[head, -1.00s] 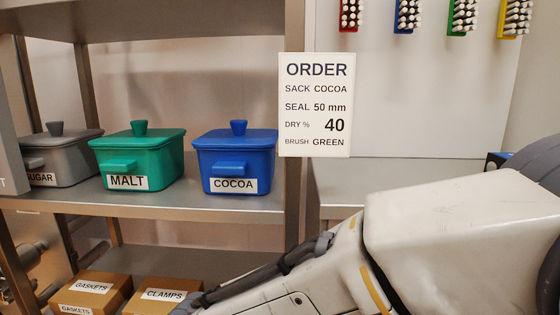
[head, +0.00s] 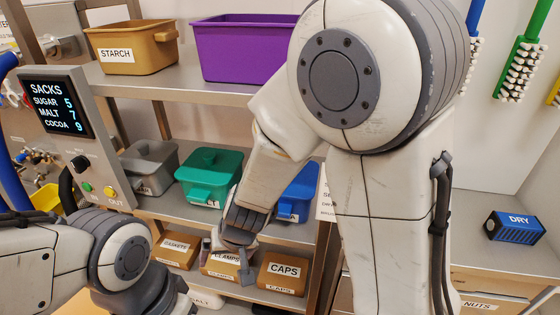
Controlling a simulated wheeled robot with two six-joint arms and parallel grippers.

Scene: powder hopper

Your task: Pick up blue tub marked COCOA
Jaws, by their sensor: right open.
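The blue tub (head: 300,188) stands on the middle shelf, right of the green tub. My right arm covers much of its left side, and only the end of its white label shows. My right gripper (head: 242,254) is open, in front of the shelf edge, to the left of the blue tub and lower than it in the picture. It holds nothing that I can see. My left arm comes in at the lower left, but its gripper is out of the picture.
The green tub (head: 210,172) and grey tub (head: 150,163) stand left of the blue one. Purple (head: 247,52) and tan (head: 135,45) bins sit on the shelf above. Boxes, including CAPS (head: 283,271), lie below. A counter with a DRY device (head: 514,227) is at right.

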